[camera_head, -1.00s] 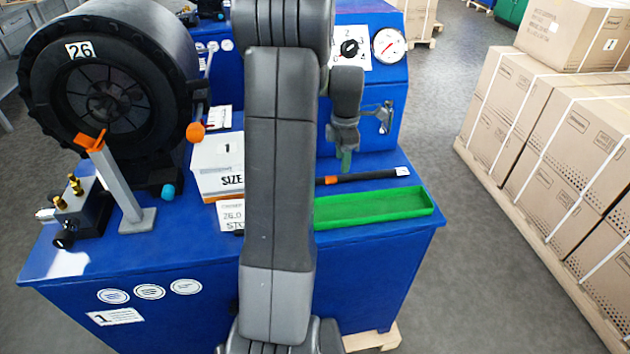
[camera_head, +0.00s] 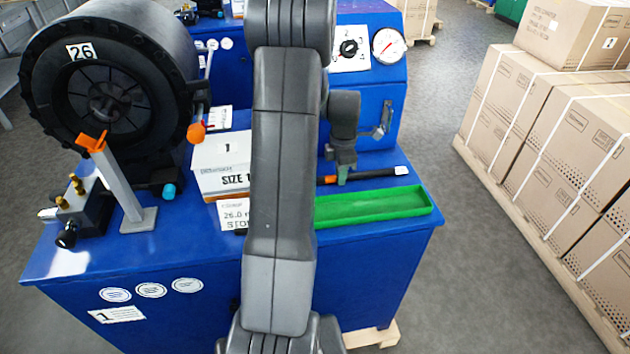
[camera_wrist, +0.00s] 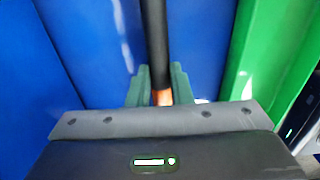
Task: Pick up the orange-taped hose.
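The orange-taped hose (camera_head: 372,175) is a thin black rod lying on the blue bench top behind the green tray. Its orange tape is near its left end, and a white mark is at its right end. My gripper (camera_head: 343,176) is down at the hose, near the taped end. In the wrist view, the green fingers of my gripper (camera_wrist: 160,86) stand on both sides of the hose (camera_wrist: 156,40), and the orange tape (camera_wrist: 163,97) shows between them. The fingers look open, with little room beside the hose. My arm hides part of the bench.
The green tray (camera_head: 425,209) lies just in front of the hose. A blue cabinet with a gauge (camera_head: 388,45) stands behind it. A white box (camera_head: 208,160) and the black crimper (camera_head: 45,80) are to the left. Strapped cartons (camera_head: 520,120) stand across the aisle at right.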

